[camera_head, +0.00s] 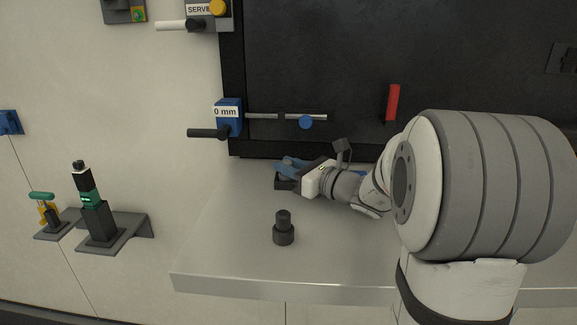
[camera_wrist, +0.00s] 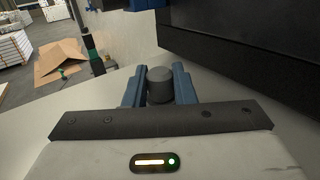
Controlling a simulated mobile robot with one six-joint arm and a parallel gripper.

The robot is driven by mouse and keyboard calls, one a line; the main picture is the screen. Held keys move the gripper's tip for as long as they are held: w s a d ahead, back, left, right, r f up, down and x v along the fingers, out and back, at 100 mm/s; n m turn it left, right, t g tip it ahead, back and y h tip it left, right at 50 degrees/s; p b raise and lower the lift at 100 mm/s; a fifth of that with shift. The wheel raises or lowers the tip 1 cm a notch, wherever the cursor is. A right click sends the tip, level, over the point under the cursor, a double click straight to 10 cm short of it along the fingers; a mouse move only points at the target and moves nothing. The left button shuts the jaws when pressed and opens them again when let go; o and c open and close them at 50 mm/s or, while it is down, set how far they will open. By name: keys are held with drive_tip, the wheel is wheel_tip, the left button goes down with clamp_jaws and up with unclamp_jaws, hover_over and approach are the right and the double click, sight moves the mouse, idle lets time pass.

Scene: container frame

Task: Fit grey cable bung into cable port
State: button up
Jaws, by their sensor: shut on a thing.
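My gripper (camera_head: 292,165) is low over the back of the metal shelf, beside a dark block (camera_head: 284,184). In the wrist view its blue fingers (camera_wrist: 158,80) are shut on a grey cylinder (camera_wrist: 159,88), which looks like the grey cable bung. Its lower end is hidden. In the head view the fingers and wrist cover the held piece. A dark stepped cylinder (camera_head: 283,229) stands upright on the shelf, apart from the gripper. I cannot clearly make out the cable port; I cannot tell whether the dark block is part of it.
The metal shelf (camera_head: 230,262) is clear at its front left. A black panel (camera_head: 330,65) rises behind it. A blue block marked 0 mm (camera_head: 228,117) with a rod and a red tab (camera_head: 393,101) are above. Tools stand on wall brackets (camera_head: 110,232) at left.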

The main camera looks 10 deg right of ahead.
drive_tip(key=shift+f, duration=0.1)
drive_tip(key=o, duration=1.1)
drive_tip(key=shift+c, duration=0.2)
